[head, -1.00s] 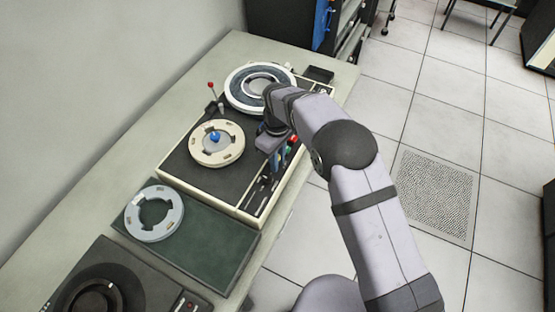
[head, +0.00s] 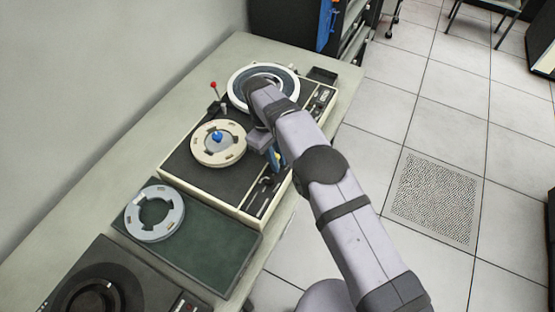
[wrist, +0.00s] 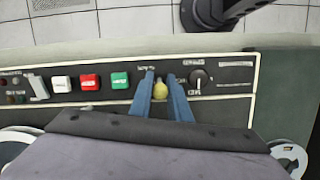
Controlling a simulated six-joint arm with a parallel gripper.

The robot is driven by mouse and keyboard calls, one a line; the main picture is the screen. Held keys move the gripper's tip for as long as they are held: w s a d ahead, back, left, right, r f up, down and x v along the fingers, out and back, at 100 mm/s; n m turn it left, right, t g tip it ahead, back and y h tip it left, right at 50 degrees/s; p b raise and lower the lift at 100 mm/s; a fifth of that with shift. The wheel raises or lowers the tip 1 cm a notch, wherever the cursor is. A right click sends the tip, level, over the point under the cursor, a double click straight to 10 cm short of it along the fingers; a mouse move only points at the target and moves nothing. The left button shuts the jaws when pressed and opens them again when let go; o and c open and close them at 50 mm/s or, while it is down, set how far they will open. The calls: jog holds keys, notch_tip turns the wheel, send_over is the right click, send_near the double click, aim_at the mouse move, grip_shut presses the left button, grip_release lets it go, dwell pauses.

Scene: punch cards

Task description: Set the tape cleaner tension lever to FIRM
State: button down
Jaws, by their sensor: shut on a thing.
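The tape deck (head: 190,185) stands on the long table, with a control strip along its front edge. In the wrist view, a small yellow knob (wrist: 160,91) sits on that strip (wrist: 225,88) between the two blue fingers of my gripper (wrist: 161,76). My gripper is shut on this yellow knob. The small labels above it are too blurred to read, so I cannot tell its setting. In the head view, my gripper (head: 276,158) is over the deck's front edge, partly hidden by my arm.
White (wrist: 61,84), red (wrist: 90,82) and green (wrist: 120,80) buttons lie left of the fingers in the wrist view. A black rotary knob (wrist: 198,79) is close on their right. A red-tipped lever (head: 213,86) and a cream reel (head: 205,155) stand on the deck.

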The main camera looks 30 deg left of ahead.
jog(key=c, duration=1.7)
grip_release()
jog(key=shift+b+v, duration=0.7)
jog(key=shift+v, duration=1.1)
jog(key=shift+p+v, duration=0.65)
jog(key=shift+v, duration=0.45)
jog(key=p+v, duration=0.1)
jog(key=p, duration=0.3)
jog(key=shift+a+r+p, duration=0.1)
jog(key=shift+r+p, duration=0.15)
jog(key=shift+p, duration=0.1)
jog(key=shift+o, duration=0.2)
jog(key=shift+p, duration=0.4)
